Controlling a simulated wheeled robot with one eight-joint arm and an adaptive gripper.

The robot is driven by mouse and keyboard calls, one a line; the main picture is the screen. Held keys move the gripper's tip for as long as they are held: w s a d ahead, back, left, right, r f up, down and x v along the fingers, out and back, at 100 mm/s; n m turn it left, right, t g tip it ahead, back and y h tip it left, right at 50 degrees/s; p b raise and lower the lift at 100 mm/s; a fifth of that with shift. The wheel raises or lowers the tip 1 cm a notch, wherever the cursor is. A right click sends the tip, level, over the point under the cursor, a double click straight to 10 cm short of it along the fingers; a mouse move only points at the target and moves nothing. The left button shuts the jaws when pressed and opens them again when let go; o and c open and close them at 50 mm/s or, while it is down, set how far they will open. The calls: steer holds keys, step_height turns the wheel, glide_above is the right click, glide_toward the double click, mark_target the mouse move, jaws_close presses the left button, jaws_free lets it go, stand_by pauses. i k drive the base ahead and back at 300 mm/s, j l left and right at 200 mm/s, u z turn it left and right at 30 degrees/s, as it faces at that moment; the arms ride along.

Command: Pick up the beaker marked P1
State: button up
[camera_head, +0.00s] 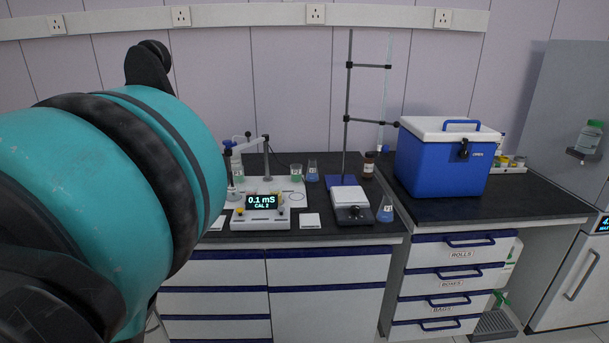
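Small glassware stands on the dark bench top. A small beaker with greenish contents (296,172) stands behind the meter, and a flask with blue liquid (313,171) is just right of it. My teal and black arm fills the left side and hides the bench's left end. A black part at its top (149,66) may be my gripper; its fingers cannot be made out. It is well apart from the glassware.
A conductivity meter (262,214) reads 0.1 mS. A brown bottle (369,165) stands behind. A blue cooler (446,165) occupies the right bench. Clear bench shows near the front edge.

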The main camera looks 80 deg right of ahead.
mark_target(238, 173)
steer(key=z, duration=2.45)
